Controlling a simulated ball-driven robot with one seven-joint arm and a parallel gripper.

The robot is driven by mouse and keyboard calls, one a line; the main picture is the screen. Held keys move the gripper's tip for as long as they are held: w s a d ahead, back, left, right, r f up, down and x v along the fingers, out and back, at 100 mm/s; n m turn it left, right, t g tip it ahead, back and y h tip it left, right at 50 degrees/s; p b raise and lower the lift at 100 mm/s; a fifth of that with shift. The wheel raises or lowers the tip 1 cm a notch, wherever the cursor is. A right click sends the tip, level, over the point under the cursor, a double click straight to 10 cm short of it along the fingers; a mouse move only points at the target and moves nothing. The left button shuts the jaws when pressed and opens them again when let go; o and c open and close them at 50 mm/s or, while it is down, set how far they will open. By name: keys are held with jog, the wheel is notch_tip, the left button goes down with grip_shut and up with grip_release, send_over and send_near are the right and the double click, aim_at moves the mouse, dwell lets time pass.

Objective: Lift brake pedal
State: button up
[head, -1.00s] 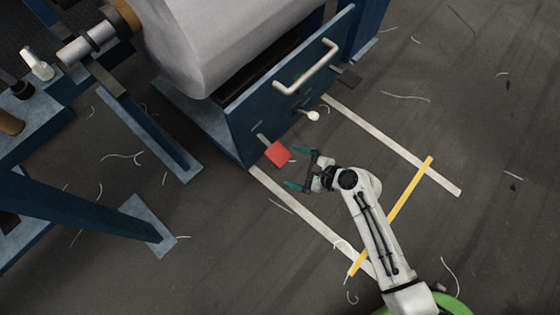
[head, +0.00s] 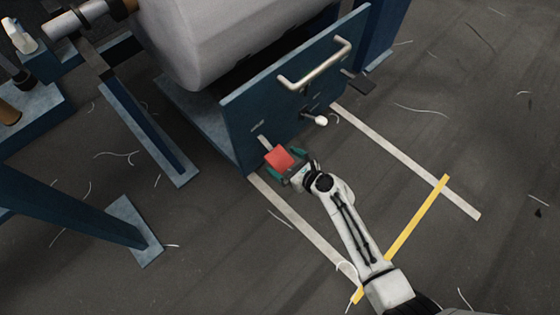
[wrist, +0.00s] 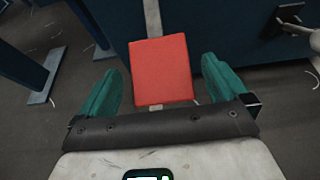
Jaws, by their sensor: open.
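The brake pedal is a red square plate (head: 279,158) on a grey lever, sticking out low from the blue panel of the loom. In the wrist view the red pedal (wrist: 162,70) lies between the two green fingers, with its lever running up behind it. My gripper (head: 288,161) is at the pedal, its fingers on either side. In the wrist view my gripper (wrist: 162,88) is open, with a gap between the pedal and each finger. Whether the fingers sit level with the plate is hard to tell.
The blue panel (head: 240,115) with a metal handle (head: 318,66) stands just beyond the pedal. A white-tipped knob (head: 320,120) and a dark pedal (head: 360,82) are to its right. White and yellow strips (head: 415,225) mark open floor with loose threads.

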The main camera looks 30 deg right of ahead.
aim_at(274, 152)
jog(key=shift+b+x, duration=0.35)
jog(key=shift+x, duration=0.95)
jog(key=shift+c, duration=0.2)
jog(key=c, duration=1.4)
jog(key=r+p, duration=0.1)
jog(key=p, duration=0.1)
jog(key=shift+g+p, duration=0.3)
jog(key=shift+p, duration=0.05)
jog(key=r+g+p, duration=0.1)
jog(key=g+p, duration=0.1)
jog(key=p, duration=0.7)
jog(key=shift+s+r+h, duration=0.1)
jog(key=shift+r+h, duration=0.25)
jog(key=shift+h, duration=0.05)
jog(key=r+p, duration=0.1)
jog(key=p, duration=0.2)
jog(key=shift+g, duration=0.3)
jog(key=o, duration=1.4)
jog(key=shift+s, duration=0.1)
jog(key=shift+o, duration=0.2)
